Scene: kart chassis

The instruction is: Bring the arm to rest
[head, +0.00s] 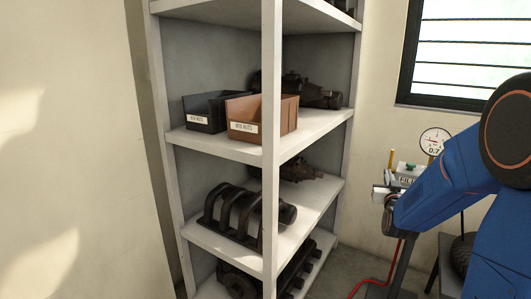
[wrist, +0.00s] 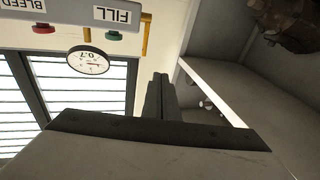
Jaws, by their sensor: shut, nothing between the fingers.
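My blue arm comes in from the right in the head view. My gripper (head: 380,193) is at its far end, small and partly overlapping the gauge station behind it. In the wrist view my gripper's dark fingers (wrist: 158,98) are together, with nothing visible between them. The gripper appears to be in free air, touching nothing that I can see.
A metal shelf (head: 270,110) stands left of my arm, holding a black bin (head: 205,125), an orange-brown bin (head: 285,115) and dark metal parts. A pressure gauge (head: 434,140) and a FILL panel (wrist: 120,17) are close to my gripper. A red hose (head: 385,280) lies below.

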